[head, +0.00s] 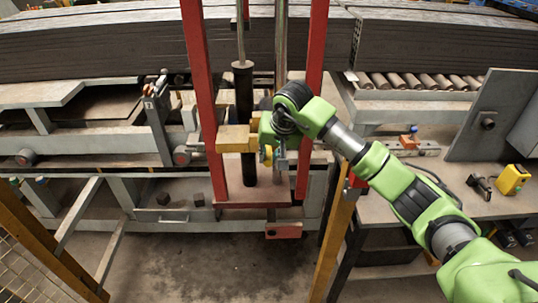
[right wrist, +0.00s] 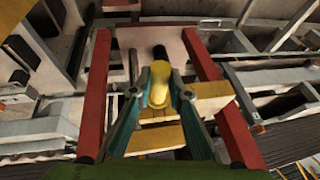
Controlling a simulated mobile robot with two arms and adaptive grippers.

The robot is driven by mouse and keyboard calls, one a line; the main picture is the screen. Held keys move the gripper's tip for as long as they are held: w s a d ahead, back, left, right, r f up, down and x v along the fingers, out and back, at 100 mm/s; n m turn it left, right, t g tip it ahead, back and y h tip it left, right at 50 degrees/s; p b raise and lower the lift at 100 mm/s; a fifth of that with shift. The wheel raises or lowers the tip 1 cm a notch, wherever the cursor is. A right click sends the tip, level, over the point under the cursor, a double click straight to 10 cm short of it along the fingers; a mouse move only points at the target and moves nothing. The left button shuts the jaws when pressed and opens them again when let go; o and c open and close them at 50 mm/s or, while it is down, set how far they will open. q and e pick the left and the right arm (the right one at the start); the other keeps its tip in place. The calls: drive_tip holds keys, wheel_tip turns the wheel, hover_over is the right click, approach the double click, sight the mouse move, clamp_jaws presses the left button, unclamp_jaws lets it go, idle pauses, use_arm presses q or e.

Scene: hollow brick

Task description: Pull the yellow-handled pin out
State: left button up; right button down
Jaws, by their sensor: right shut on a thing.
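The pin's yellow handle (right wrist: 160,84) stands between the fingertips of my right gripper (right wrist: 160,94) in the right wrist view. The fingers are shut on it from both sides. In the head view a small part of the yellow handle (head: 268,155) shows below the wrist of my green right arm, beside the right gripper (head: 273,158). A yellow block (head: 236,138) lies just to the left, across a dark vertical cylinder (head: 243,100). The pin's shaft is hidden, so I cannot tell how deep it sits. My left gripper is not in view.
Two red posts (head: 200,90) frame the cylinder on both sides, with my right gripper between them. A roller conveyor (head: 420,82) runs at the back right. A table (head: 405,208) at the right holds a yellow device (head: 512,180). Stacked dark boards (head: 100,45) fill the back.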

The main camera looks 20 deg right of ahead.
drive_tip(key=s+a+b, duration=0.1)
drive_tip(key=s+a, duration=0.2)
drive_tip(key=s, duration=1)
drive_tip(key=shift+a, duration=0.3)
idle(1.8)
